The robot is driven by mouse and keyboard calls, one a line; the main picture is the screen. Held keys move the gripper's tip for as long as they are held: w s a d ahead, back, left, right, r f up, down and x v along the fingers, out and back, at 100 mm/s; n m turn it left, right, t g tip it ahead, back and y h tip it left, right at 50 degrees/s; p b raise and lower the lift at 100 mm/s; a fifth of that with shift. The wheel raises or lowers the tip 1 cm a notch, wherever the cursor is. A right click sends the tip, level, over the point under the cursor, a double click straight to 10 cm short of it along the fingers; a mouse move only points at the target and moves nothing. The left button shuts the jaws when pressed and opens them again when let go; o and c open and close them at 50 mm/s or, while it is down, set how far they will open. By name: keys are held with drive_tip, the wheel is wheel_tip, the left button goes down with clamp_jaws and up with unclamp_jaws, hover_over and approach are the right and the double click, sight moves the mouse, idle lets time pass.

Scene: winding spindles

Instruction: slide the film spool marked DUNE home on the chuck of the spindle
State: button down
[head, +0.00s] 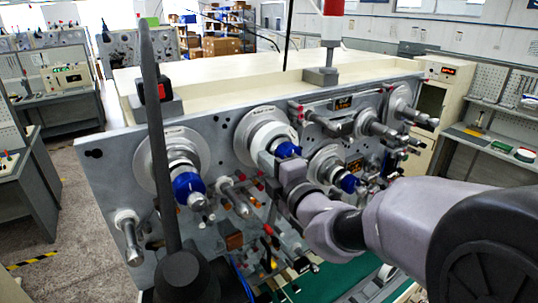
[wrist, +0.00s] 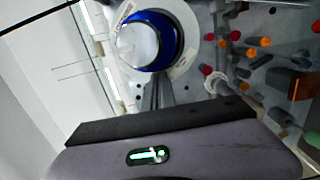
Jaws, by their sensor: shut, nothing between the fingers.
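A white ring-shaped spool (head: 272,136) sits around the blue-nosed chuck (head: 287,150) of the middle spindle, in front of a round grey flange. In the wrist view the white spool (wrist: 184,68) shows around the blue chuck (wrist: 160,45). Small dark lettering on its face is too small to read. I cannot tell whether its back touches the flange. My gripper (head: 268,163) is just below and in front of this chuck. In the wrist view its thin dark fingers (wrist: 158,92) are together and empty, just below the spool's rim.
Other blue-nosed spindles stand to the left (head: 187,186) and lower right (head: 349,183) on the grey panel (head: 110,180). Rollers, a rod (head: 130,240) and red and orange knobs (wrist: 252,52) stick out around them. A dark upright post crosses the left of the head view.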

drive_tip(key=shift+w+a, duration=0.2)
drive_tip(key=shift+w, duration=0.1)
drive_tip(key=shift+r+p, duration=0.15)
drive_tip(key=shift+p, duration=0.15)
